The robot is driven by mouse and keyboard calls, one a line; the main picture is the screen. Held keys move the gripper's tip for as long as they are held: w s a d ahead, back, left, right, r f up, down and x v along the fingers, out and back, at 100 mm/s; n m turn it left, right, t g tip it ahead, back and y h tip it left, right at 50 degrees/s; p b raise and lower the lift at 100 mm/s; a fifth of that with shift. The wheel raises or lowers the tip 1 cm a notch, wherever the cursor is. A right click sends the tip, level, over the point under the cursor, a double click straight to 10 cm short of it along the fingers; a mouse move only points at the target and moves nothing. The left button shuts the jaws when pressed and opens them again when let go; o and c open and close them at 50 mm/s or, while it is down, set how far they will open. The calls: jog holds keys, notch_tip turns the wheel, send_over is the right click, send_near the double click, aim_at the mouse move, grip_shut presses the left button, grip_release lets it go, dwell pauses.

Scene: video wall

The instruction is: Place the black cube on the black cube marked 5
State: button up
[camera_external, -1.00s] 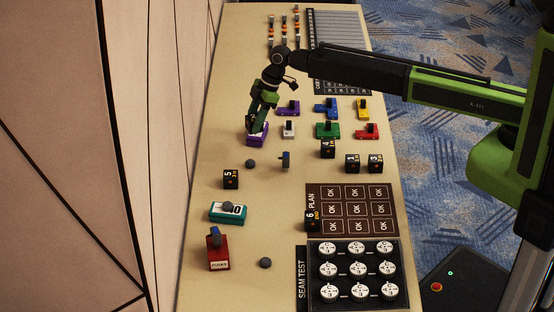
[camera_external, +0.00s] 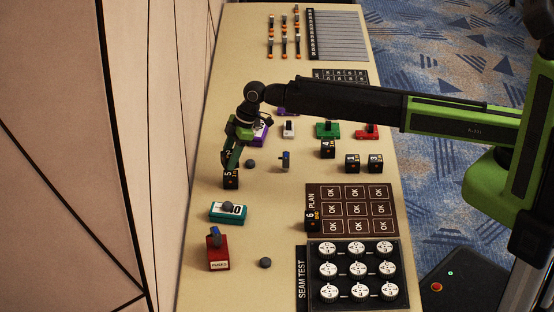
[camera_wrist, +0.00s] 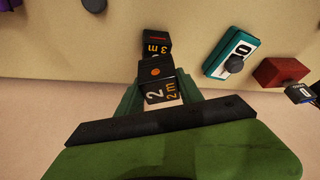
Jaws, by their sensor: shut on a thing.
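My gripper (camera_external: 229,158) points down at the left of the table, and it also shows in the wrist view (camera_wrist: 157,82). It is shut on a black cube (camera_wrist: 158,93) with an orange dot and the mark 2. In the external view the fingers hide most of this cube. The black cube marked 5 (camera_external: 230,180) stands on the table directly below my gripper. In the wrist view a black cube (camera_wrist: 156,43) shows just beyond the held one, with a mark that looks like 3. Whether the two cubes touch, I cannot tell.
A teal block (camera_external: 228,212) and a red block (camera_external: 218,253) stand nearer the camera. Other black cubes (camera_external: 328,149) stand to the right. The wall borders the table's left.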

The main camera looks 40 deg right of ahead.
notch_tip(320, 180, down, 4)
jog(key=shift+r+b, duration=0.15)
jog(key=shift+b, duration=1.1)
jog(key=shift+r, duration=0.25)
jog(key=shift+f, duration=0.2)
jog(key=o, duration=1.4)
jog(key=shift+r, duration=0.1)
jog(key=shift+d+r+p, duration=0.1)
jog(key=shift+r+p, duration=0.35)
jog(key=shift+p, duration=0.15)
jog(key=p+v, duration=1)
jog(key=v, duration=0.1)
jog(key=shift+d+r, duration=0.15)
jog(key=shift+d, duration=0.05)
